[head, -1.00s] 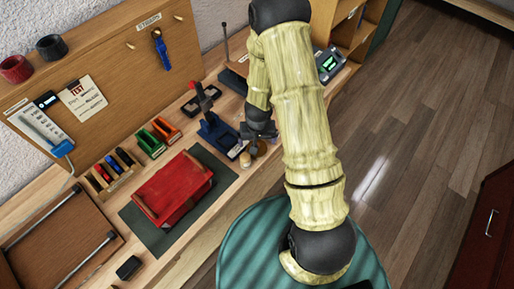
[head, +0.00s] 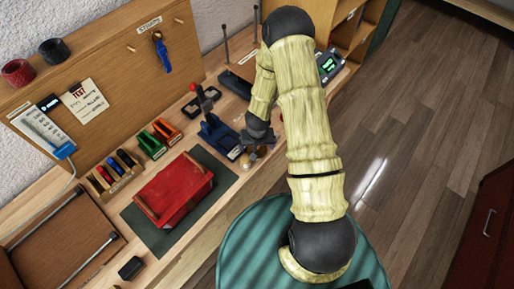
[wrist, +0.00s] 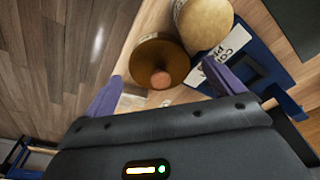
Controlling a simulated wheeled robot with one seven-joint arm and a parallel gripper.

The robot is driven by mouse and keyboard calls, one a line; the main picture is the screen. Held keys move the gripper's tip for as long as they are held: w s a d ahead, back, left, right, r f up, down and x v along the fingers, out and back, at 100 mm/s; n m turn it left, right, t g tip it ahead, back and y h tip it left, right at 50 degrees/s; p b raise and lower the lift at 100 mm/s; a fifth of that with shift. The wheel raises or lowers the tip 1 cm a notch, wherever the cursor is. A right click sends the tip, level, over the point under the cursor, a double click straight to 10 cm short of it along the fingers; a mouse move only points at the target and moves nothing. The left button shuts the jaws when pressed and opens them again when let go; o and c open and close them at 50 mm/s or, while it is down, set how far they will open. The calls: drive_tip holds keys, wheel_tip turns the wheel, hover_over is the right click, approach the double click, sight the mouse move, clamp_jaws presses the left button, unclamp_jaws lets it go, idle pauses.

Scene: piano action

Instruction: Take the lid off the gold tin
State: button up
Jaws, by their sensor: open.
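The gold tin (wrist: 157,55) shows in the wrist view as a round, brown-gold top with a paler round knob (wrist: 161,79) on it. My gripper (wrist: 162,88) is open, with its two purple fingers to the left and right of the knob and nothing held. I cannot tell whether the fingers are level with the knob or above it. In the head view, my gripper (head: 259,146) is over the right edge of the bench, and the tin is small and mostly hidden by it.
A beige round container (wrist: 206,20) stands close beside the tin. A red box (head: 174,189) lies on a dark green mat (head: 222,178). Open floor lies to the right.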

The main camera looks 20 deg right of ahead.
idle(0.5)
drive_tip(key=c, duration=1)
drive_tip(key=shift+r, duration=0.1)
wheel_tip(320, 180, up, 10)
drive_tip(key=shift+f, duration=0.1)
idle(0.4)
